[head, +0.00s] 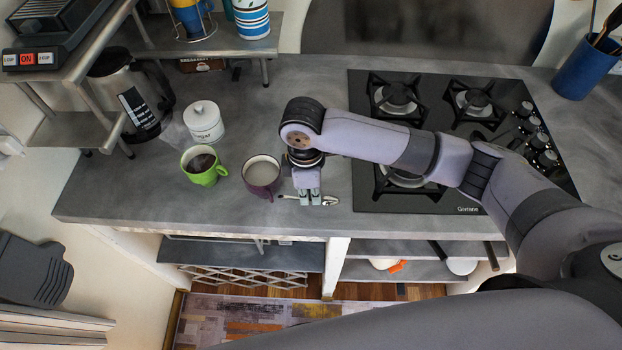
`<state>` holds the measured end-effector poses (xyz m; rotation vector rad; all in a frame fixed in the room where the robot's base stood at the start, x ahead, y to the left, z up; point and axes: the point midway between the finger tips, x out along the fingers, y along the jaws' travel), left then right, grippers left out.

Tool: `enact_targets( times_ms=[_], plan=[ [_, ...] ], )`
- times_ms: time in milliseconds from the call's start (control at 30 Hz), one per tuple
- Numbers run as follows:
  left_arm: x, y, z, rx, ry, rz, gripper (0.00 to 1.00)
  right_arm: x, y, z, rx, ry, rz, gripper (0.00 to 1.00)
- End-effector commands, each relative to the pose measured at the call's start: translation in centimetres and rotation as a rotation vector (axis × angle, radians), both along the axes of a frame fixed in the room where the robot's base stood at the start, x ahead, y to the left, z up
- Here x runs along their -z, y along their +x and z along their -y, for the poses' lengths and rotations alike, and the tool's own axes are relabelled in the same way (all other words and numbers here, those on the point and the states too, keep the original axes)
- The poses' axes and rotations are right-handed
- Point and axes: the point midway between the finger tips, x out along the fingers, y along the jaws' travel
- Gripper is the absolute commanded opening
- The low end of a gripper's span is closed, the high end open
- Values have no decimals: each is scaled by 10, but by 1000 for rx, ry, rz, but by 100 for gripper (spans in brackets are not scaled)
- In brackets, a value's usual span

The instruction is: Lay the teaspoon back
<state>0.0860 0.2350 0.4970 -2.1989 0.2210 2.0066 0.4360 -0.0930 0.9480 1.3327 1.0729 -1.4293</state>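The teaspoon (330,201) is a small silver spoon at the front of the grey counter, just right of the purple mug (262,175). My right gripper (310,199) points down over the middle of the spoon, with its two fingertips close together. The spoon shows on both sides of the fingers, and its middle is hidden by them. I cannot tell whether the fingers hold it or whether it touches the counter. My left gripper is not in view.
A green mug (204,166) with dark drink and a white lidded sugar jar (204,122) stand left of the purple mug. A black gas hob (440,198) is on the right. The counter's front edge is close below the spoon. A blue utensil pot (580,76) stands far right.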

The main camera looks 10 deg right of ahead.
Motion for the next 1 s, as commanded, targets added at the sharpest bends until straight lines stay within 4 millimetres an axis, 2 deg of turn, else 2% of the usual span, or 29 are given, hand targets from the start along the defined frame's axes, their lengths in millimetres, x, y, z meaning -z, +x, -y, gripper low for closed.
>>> enact_targets(
  times_ms=[233,400,733,767,1000],
  plan=[
    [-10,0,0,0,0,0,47,-1,38,11,3,0,0,0],
    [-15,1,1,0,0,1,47,14,35,11,1,-1,2,0],
    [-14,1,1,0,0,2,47,18,35,10,1,0,0,0],
    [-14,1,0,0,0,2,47,18,35,10,1,0,1,5],
    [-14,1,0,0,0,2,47,18,35,10,1,0,1,21]
  ],
)
